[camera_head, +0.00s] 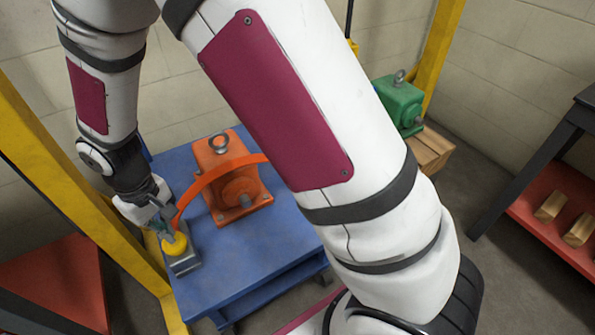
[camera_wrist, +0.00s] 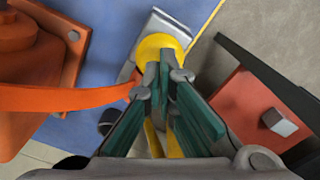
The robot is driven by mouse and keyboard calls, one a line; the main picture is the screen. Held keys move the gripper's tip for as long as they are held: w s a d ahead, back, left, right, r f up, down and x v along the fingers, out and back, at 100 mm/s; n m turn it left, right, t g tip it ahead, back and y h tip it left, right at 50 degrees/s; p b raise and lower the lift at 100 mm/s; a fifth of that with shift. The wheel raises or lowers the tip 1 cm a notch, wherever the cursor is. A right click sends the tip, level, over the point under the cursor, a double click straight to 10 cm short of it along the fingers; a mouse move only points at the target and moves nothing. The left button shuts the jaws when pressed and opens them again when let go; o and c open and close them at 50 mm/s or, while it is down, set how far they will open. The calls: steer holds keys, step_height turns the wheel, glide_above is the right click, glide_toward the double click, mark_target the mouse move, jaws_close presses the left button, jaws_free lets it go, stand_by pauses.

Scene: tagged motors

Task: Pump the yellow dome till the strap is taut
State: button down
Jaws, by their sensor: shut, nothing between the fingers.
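The yellow dome (camera_head: 175,244) sits on a grey metal base (camera_head: 186,264) at the left edge of a blue table. In the wrist view the dome (camera_wrist: 165,47) lies just beyond my fingertips. My gripper (camera_head: 166,230) is shut and empty, its green-padded fingers (camera_wrist: 162,80) together right at the dome; whether they touch it I cannot tell. The orange strap (camera_head: 213,180) curves from near the dome across the front of an orange motor (camera_head: 228,170) on the table. In the wrist view the strap (camera_wrist: 60,97) runs from the motor toward the dome. Its far end is hidden behind my arm.
The blue table (camera_head: 235,260) has free room in front of the motor. Yellow posts (camera_head: 60,170) stand close at the left. A green motor (camera_head: 398,103) sits on a wooden block (camera_head: 430,150) behind. A red shelf (camera_head: 560,235) with wooden blocks stands at the right.

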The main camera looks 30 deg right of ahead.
steer(key=shift+f+b, duration=1.05)
steer(key=shift+f, duration=0.55)
steer(key=shift+r, duration=0.15)
steer(key=shift+r+p, duration=1.55)
steer(key=shift+r, duration=0.25)
steer(key=shift+f, duration=0.3)
steer(key=shift+f+b, duration=0.35)
steer(key=shift+b, duration=0.15)
steer(key=shift+f+b, duration=0.75)
steer(key=shift+f, duration=0.4)
steer(key=shift+r+p, duration=1.4)
steer(key=shift+r, duration=0.4)
